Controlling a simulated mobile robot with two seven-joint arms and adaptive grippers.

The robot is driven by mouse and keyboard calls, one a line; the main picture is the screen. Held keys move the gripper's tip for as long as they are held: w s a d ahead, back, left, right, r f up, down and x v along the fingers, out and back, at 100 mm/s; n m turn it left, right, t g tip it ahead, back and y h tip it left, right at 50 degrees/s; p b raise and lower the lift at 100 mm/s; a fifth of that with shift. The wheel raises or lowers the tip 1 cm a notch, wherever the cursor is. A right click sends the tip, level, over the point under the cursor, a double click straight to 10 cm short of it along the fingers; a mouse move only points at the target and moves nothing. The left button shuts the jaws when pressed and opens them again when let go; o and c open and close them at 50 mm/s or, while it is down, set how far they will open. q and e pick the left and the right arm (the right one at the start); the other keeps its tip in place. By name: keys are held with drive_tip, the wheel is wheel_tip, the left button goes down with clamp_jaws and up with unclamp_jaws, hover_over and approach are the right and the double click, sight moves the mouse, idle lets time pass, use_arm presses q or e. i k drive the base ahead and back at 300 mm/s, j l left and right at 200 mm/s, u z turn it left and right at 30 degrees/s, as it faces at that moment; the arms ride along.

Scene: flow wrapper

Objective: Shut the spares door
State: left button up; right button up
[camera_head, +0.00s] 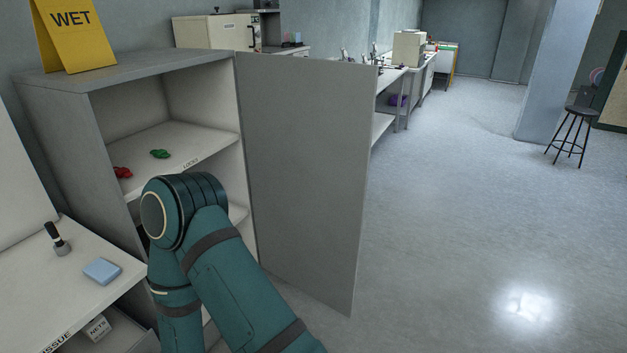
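A tall grey cabinet (55,105) stands at the left with its front open. Its plain grey door (305,170) stands wide open, joined at the cabinet's right front edge and swung out to the right. No label shows on the door face that I see. One of my teal arms reaches up from the bottom of the view in front of the cabinet, with its bent joint before the shelves. It hides part of the lower shelves and the lower hinge side. Neither gripper shows, so contact with the door cannot be told.
Red (122,172) and green (160,154) items lie on a shelf marked "LOCKS". A yellow "WET" sign (75,38) stands on top. A counter (85,295) at left holds a stamp-like tool (57,240) and blue block (102,271). Floor right of the door is clear; a stool (573,130) stands farther off.

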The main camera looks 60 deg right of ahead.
sight(308, 123)
drive_tip(key=k+l, duration=0.1)
drive_tip(key=l, duration=0.5)
drive_tip(key=k+l, duration=0.1)
drive_tip(key=l, duration=0.5)
drive_tip(key=k+l, duration=0.1)
drive_tip(key=l, duration=0.5)
drive_tip(key=k+l, duration=0.1)
drive_tip(key=l, duration=0.5)
drive_tip(key=k+l, duration=0.1)
drive_tip(key=l, duration=0.55)
drive_tip(key=k+l, duration=0.1)
drive_tip(key=l, duration=0.5)
drive_tip(key=k+l, duration=0.1)
drive_tip(key=l, duration=0.5)
drive_tip(key=k+l, duration=0.1)
drive_tip(key=l, duration=0.5)
drive_tip(key=i, duration=0.5)
